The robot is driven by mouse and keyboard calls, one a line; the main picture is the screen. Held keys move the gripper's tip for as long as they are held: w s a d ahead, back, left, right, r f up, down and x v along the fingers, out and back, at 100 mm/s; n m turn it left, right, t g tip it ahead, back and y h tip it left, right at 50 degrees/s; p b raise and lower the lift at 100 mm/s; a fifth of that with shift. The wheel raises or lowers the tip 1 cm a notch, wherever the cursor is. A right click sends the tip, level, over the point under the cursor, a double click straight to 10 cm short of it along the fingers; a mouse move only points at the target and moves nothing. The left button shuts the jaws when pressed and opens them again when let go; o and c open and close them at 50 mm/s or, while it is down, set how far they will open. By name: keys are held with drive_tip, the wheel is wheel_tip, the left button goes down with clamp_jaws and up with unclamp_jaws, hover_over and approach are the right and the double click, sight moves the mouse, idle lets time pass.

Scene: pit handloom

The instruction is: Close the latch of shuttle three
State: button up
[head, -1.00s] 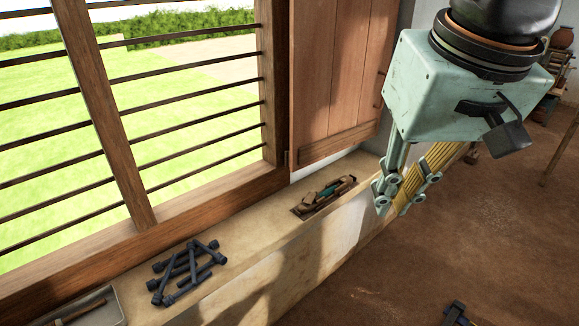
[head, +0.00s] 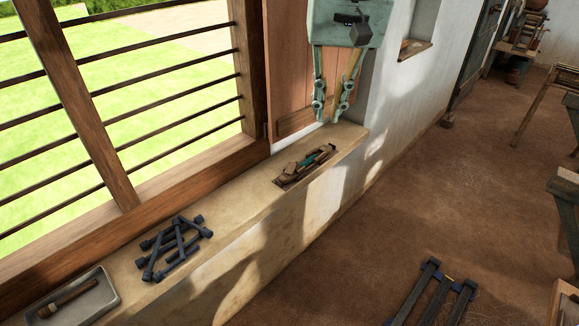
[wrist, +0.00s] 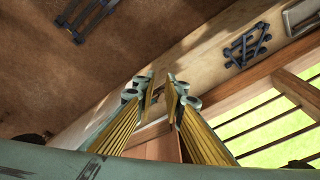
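I cannot pick out shuttle three or its latch for certain. A small cluster of brown pieces with a teal part (head: 310,163) lies on the window sill, and they are too small to tell apart. My gripper (head: 329,117) is in the air at the top of the head view, above the far end of the sill and beyond the cluster. In the wrist view my gripper (wrist: 161,78) shows its two fingers with a narrow gap between the tips. Nothing is clearly held in it. The fingers partly hide the sill behind them.
Dark rods (head: 172,245) lie in a pile on the sill (head: 235,210). A grey tray (head: 105,296) with a wooden-handled tool stands at the near end. A barred window lines the left. Dark bars (head: 428,290) stand low at right. The floor between is mostly clear.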

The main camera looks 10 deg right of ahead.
drive_tip(key=w+f+m+p, duration=0.1)
drive_tip(key=w+f, duration=0.1)
drive_tip(key=w, duration=0.4)
drive_tip(key=w+f+p, duration=0.1)
drive_tip(key=w+f, duration=0.2)
drive_tip(key=w, duration=0.4)
drive_tip(key=m+g+p, duration=0.2)
drive_tip(key=m+p, duration=0.1)
drive_tip(key=p, duration=0.1)
hover_over(290, 170)
wheel_tip(290, 170, down, 27)
drive_tip(key=shift+w+f, duration=0.15)
drive_tip(key=shift+f, duration=0.35)
drive_tip(key=shift+f, duration=0.1)
drive_tip(key=shift+f+b, duration=0.45)
drive_tip(key=shift+f, duration=6.35)
drive_tip(key=shift+c, duration=0.4)
clamp_jaws()
